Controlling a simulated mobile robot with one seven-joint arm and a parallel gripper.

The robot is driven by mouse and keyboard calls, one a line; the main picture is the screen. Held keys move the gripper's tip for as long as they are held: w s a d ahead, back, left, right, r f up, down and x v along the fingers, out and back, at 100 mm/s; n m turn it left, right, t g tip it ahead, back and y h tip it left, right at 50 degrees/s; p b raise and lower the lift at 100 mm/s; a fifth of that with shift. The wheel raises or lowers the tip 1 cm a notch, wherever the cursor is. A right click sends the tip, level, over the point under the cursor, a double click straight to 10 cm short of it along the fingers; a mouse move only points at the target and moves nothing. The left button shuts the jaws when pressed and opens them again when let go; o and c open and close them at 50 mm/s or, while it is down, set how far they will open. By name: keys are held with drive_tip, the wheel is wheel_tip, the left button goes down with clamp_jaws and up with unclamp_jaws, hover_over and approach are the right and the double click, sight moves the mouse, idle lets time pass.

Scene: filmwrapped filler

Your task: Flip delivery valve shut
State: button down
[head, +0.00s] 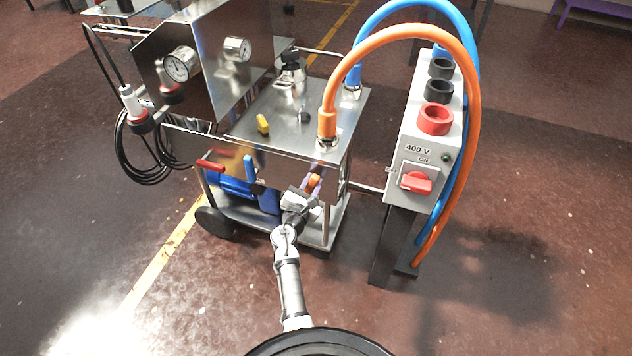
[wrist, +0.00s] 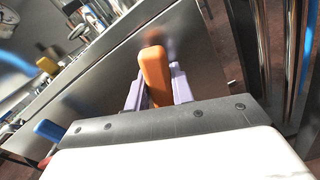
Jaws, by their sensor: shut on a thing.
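A steel filler machine on a cart (head: 300,100) stands in front of me. An orange valve lever (head: 314,181) sticks out low on the right of its front panel; it also shows upright in the wrist view (wrist: 154,72). My gripper (head: 307,188) reaches up to this lever, with its jaws (wrist: 154,92) closed on either side of it. The lower part of the lever is hidden by the gripper. A blue lever (head: 249,168) and a red lever (head: 210,166) are on the same panel to the left. No label shows which lever is the delivery valve.
A yellow lever (head: 263,124) is on the cart top. An orange hose (head: 400,35) and a blue hose (head: 395,8) arch over to the right. A grey 400 V switch box (head: 425,150) stands on a post close to the right. The floor nearer me is clear.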

drive_tip(key=shift+w+a+r+n+p, duration=0.2)
drive_tip(key=shift+a+n+p, duration=0.3)
drive_tip(key=shift+n, duration=0.5)
drive_tip(key=shift+w+a+r+n+p, duration=0.15)
drive_tip(key=shift+a+n+p, duration=0.35)
drive_tip(key=shift+n, duration=0.5)
drive_tip(key=c, duration=1.2)
unclamp_jaws()
drive_tip(key=shift+f, duration=0.1)
drive_tip(key=v, duration=1.4)
drive_tip(key=shift+b, duration=0.45)
drive_tip(key=shift+w, duration=0.15)
